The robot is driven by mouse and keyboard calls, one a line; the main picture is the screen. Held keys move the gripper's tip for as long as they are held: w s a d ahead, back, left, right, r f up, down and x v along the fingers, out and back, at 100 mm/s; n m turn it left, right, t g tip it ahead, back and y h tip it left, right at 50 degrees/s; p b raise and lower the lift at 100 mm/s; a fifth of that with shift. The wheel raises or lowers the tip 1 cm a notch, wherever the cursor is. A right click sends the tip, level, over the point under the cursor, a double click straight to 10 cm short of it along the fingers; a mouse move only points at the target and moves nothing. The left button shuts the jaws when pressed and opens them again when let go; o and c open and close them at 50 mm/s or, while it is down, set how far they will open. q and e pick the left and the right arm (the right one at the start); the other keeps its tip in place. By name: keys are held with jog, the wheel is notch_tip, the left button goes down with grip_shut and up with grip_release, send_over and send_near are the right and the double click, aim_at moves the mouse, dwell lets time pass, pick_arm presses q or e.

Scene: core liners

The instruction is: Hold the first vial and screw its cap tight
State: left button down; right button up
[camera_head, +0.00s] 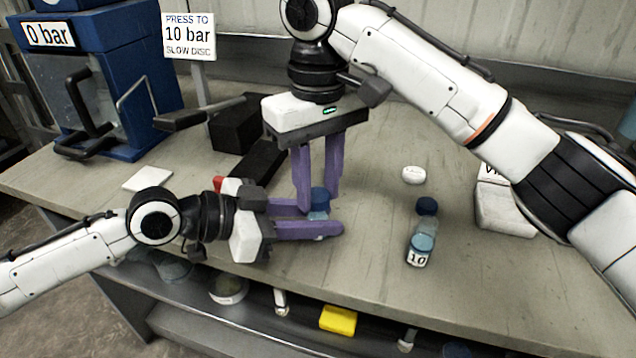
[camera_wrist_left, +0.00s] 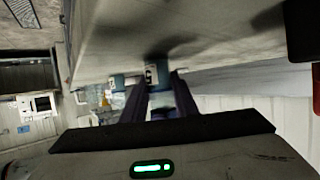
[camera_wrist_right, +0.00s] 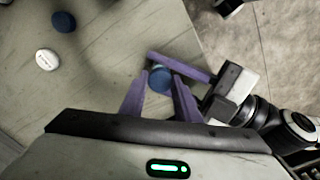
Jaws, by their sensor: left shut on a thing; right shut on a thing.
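The first vial (camera_head: 318,215) stands on the bench with a blue cap (camera_head: 320,195) on top. My left gripper (camera_head: 325,221), coming in level from the left, is shut on the vial body. The vial with its label also shows between the fingers in the left wrist view (camera_wrist_left: 157,76). My right gripper (camera_head: 318,200) points down from above and is shut on the cap. In the right wrist view the blue cap (camera_wrist_right: 160,77) sits between the fingertips. The purple fingers hide much of the vial, and I cannot tell how tightly the cap is seated.
A vial labelled 10 (camera_head: 420,247) stands to the right, with a dark blue cap (camera_head: 427,206) behind it. A white round piece (camera_head: 413,174) lies farther back. A blue press (camera_head: 115,85) stands back left. A white box (camera_head: 503,209) is at right. Bare bench lies between.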

jog(key=o, duration=1.2)
jog(key=shift+c, duration=0.2)
jog(key=shift+r, duration=2.25)
jog(key=shift+c, duration=0.2)
jog(key=n, duration=0.2)
jog(key=r+n, duration=0.1)
jog(key=n, duration=0.2)
jog(key=shift+r+n, duration=0.3)
jog(key=shift+r, duration=0.05)
jog(key=n, duration=0.2)
jog(key=r+n, duration=0.1)
jog(key=n, duration=0.3)
jog(key=shift+r+n, duration=0.3)
jog(key=shift+r, duration=0.1)
jog(key=shift+f, duration=4.05)
